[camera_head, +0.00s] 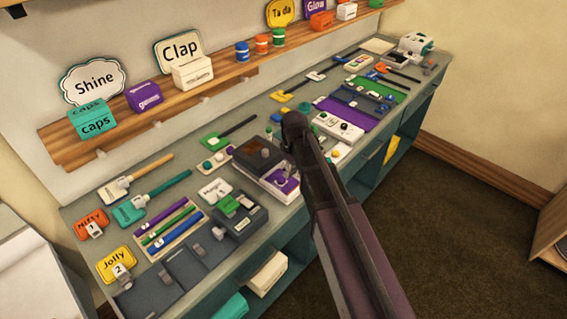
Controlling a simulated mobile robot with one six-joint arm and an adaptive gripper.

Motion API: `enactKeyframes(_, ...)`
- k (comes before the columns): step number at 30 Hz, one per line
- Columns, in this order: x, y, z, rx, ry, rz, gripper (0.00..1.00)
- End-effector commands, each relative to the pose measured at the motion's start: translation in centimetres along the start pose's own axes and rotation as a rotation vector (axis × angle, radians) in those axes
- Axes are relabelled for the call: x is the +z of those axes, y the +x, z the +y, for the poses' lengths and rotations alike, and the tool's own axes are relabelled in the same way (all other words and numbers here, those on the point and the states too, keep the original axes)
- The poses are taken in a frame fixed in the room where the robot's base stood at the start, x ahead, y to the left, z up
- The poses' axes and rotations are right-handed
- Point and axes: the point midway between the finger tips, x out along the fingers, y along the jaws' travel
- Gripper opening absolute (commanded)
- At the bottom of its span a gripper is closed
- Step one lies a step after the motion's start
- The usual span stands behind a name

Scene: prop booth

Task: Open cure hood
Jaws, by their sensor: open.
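A dark-topped unit (259,153) with a white and purple front sits mid-bench, just left of my arm. It may be the cure hood; no label on it is readable, and its top looks lowered. A white and purple device (338,126) lies just right of the arm's far end and could also be part of a hood station. My dark arm reaches up from the lower right over the bench and covers part of the middle. I cannot make out my gripper's fingers at its end.
The grey bench (222,284) is crowded with tools, pens and trays. A wooden shelf (125,140) above it holds boxes, jars and signs such as the Clap sign (178,50). Open cubbies lie under the bench. The dark floor (450,240) at the right is clear.

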Motion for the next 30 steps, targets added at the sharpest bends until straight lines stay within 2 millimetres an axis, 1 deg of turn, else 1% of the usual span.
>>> enactKeyframes(1,0.9,-0.1,-0.2,0.000,0.001,0.000,0.71)
enactKeyframes(3,0.4,-1.2,0.0,0.000,-0.001,0.000,0.71)
enactKeyframes(30,0.4,-8.7,0.0,0.001,0.000,0.000,0.71)
